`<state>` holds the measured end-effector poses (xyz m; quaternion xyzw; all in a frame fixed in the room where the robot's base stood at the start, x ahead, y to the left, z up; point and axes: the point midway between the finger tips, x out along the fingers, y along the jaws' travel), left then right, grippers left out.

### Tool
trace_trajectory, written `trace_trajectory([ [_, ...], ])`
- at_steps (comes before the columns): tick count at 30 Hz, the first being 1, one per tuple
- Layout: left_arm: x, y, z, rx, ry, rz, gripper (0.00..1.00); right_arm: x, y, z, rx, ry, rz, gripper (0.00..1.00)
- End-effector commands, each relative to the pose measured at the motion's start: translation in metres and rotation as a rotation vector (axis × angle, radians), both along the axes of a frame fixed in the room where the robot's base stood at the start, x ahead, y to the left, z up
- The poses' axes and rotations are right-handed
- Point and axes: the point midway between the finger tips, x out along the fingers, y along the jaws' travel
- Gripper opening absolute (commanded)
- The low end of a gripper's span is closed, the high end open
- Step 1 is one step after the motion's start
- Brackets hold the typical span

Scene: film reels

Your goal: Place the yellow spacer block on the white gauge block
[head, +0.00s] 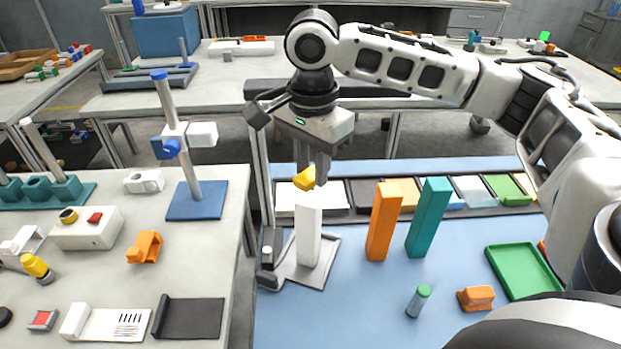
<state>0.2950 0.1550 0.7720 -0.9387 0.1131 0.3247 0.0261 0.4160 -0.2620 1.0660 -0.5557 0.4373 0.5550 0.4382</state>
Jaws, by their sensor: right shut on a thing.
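The yellow spacer block (304,179) is in my right gripper (312,172), directly above the upright white gauge block (308,230). Its lower edge is at the top of the white block in the picture; I cannot tell whether they touch. The yellow block looks tilted, and part of it is hidden by the fingers. The white block stands on a grey plate (325,262) at the left of the blue mat. My left gripper is not in view.
An orange block (383,222) and a teal block (428,217) stand upright to the right. A green tray (524,271), a small green-topped cylinder (418,300) and an orange part (476,298) lie nearer. A row of bins runs behind. A blue-based stand (197,200) is on the left table.

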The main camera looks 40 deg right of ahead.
Motion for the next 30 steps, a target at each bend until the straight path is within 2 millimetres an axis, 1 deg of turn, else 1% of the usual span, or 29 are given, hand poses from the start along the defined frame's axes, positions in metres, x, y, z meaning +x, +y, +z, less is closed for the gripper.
trace_trajectory([
  [3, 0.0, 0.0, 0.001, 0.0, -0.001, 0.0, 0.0, 0.007, -0.003, -0.014, -0.003, 0.003, -0.001, 0.04],
  [6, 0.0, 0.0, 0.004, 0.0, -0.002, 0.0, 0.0, 0.006, -0.002, -0.028, -0.002, 0.003, 0.0, 0.04],
  [9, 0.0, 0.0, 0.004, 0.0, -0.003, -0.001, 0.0, 0.007, -0.002, -0.037, -0.001, 0.0, -0.001, 0.04],
  [20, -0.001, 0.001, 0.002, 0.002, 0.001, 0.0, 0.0, 0.006, -0.002, -0.041, 0.0, 0.001, -0.001, 0.04],
  [21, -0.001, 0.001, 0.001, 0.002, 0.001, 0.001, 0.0, 0.006, -0.002, -0.042, 0.0, 0.001, -0.001, 0.29],
  [23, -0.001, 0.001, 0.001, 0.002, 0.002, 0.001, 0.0, 0.006, -0.002, -0.042, 0.0, 0.001, -0.001, 0.46],
  [24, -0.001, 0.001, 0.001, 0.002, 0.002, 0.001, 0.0, 0.006, -0.002, -0.041, 0.0, 0.001, -0.001, 0.48],
  [30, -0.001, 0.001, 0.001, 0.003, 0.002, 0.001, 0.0, 0.006, -0.002, -0.041, 0.0, 0.0, -0.001, 0.48],
])
